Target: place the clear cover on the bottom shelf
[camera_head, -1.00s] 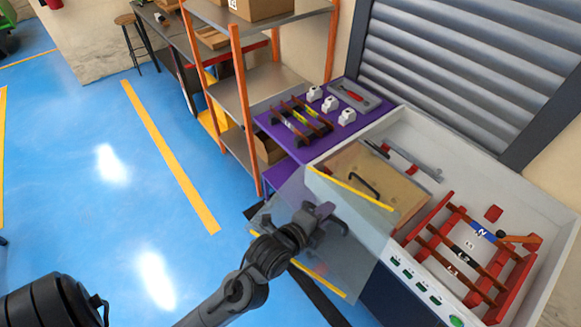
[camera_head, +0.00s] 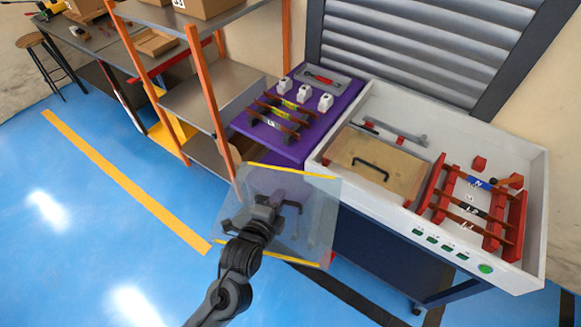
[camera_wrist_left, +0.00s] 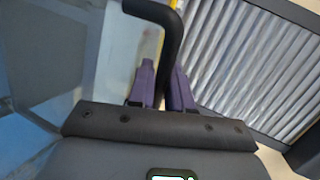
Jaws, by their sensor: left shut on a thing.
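The clear cover (camera_head: 316,222) is a see-through panel with yellow strips along two edges and a black handle. My left gripper (camera_head: 278,203) is shut on the cover's handle and holds the panel up in front of the purple cart, left of the white machine. In the left wrist view, the purple fingers (camera_wrist_left: 163,88) close around the black handle (camera_wrist_left: 168,30). The shelf rack (camera_head: 205,95) with orange posts stands behind and to the left. Its bottom shelf (camera_head: 212,155) is partly hidden by a post and the purple cart. My right gripper is not in view.
The white machine tray (camera_head: 540,180) holds a wooden board and red-framed busbars. The purple cart top (camera_head: 238,122) carries busbars, white blocks and a tool. A workbench (camera_head: 95,55) and a stool (camera_head: 40,45) stand at left. Blue floor is open at left.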

